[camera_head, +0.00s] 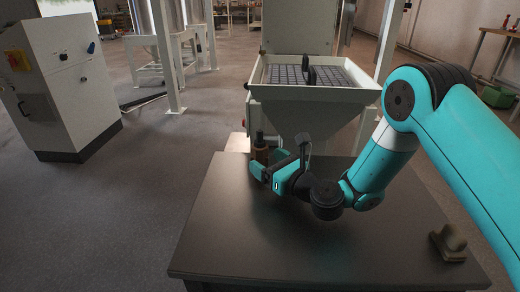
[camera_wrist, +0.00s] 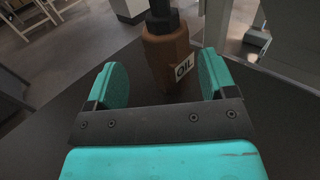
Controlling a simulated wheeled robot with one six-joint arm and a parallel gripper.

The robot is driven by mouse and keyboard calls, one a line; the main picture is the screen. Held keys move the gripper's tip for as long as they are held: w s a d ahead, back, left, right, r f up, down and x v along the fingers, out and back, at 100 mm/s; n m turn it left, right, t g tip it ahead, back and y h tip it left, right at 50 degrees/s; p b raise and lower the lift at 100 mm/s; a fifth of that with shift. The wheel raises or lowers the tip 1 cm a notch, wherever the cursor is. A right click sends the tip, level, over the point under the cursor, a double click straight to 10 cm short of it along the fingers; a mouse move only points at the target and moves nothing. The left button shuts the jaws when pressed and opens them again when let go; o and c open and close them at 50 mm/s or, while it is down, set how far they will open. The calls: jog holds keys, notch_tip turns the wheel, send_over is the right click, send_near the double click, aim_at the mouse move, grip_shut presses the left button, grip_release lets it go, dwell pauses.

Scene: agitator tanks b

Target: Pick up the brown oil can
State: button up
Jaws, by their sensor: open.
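The brown oil can (camera_wrist: 164,58) stands upright on the dark table, with a black top and a white label reading "OIL". In the head view the can (camera_head: 261,151) is near the table's back edge, partly hidden behind my gripper (camera_head: 266,170). In the wrist view my gripper (camera_wrist: 162,85) is open, with one teal finger at each side of the can's lower part. The can lies ahead of and partly between the fingertips. I see a gap on both sides, wider on the left.
The dark table (camera_head: 240,240) is mostly bare. A small brownish object (camera_head: 449,241) sits at its right front. A hopper machine with a grated top (camera_head: 312,95) stands just behind the table. A white control cabinet (camera_head: 62,85) stands on the floor at left.

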aim_at(257, 151)
jog(key=shift+w+d+x, duration=0.15)
jog(key=shift+x, duration=1.35)
jog(key=shift+w+d+x, duration=0.15)
jog(key=shift+x, duration=1.3)
jog(key=c, duration=1.2)
